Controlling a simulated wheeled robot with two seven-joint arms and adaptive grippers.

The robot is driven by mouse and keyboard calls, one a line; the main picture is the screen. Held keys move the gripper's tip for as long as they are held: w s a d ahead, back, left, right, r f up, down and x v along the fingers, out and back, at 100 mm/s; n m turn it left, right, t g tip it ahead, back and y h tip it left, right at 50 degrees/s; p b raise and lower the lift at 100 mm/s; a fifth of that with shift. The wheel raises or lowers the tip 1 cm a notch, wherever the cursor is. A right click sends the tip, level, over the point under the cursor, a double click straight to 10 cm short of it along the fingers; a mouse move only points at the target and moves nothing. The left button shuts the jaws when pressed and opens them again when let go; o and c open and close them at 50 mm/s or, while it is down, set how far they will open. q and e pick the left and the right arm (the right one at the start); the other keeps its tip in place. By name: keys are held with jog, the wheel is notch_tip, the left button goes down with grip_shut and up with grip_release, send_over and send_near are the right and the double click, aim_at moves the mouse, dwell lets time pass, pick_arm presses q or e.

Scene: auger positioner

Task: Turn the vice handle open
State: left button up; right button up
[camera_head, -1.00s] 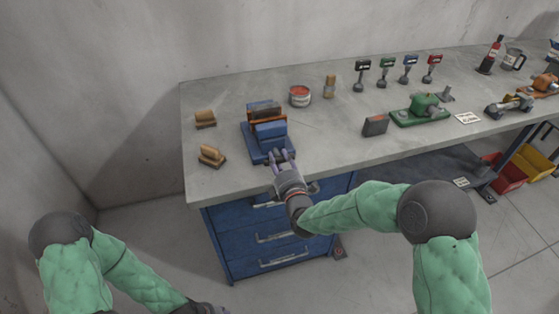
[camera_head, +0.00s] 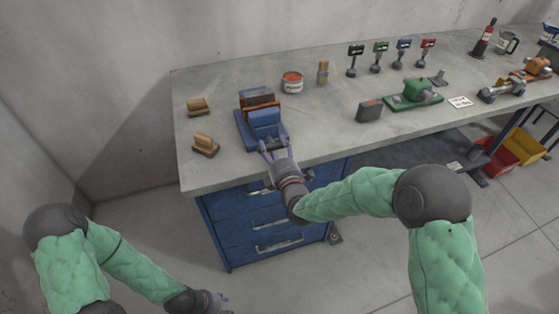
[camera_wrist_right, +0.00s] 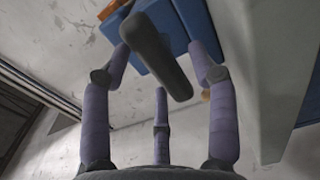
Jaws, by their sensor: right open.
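The blue vice (camera_head: 264,121) stands at the front left edge of the workbench, with a brown-orange block (camera_head: 258,98) at its jaws. Its dark handle bar (camera_wrist_right: 157,55) shows in the right wrist view, crossing between the fingers in front of the blue vice body (camera_wrist_right: 165,25). My right gripper (camera_head: 275,147) is at the front of the vice, and its purple fingers are spread open around the handle (camera_wrist_right: 160,75), not closed on it. My left gripper (camera_head: 215,302) hangs low at the bottom of the head view, away from the bench; its finger state is unclear.
Two wooden-backed brushes (camera_head: 205,145) lie left of the vice.

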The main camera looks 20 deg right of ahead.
jog(key=s, duration=1.1)
jog(key=shift+s+d, duration=0.2)
jog(key=shift+f, duration=0.15)
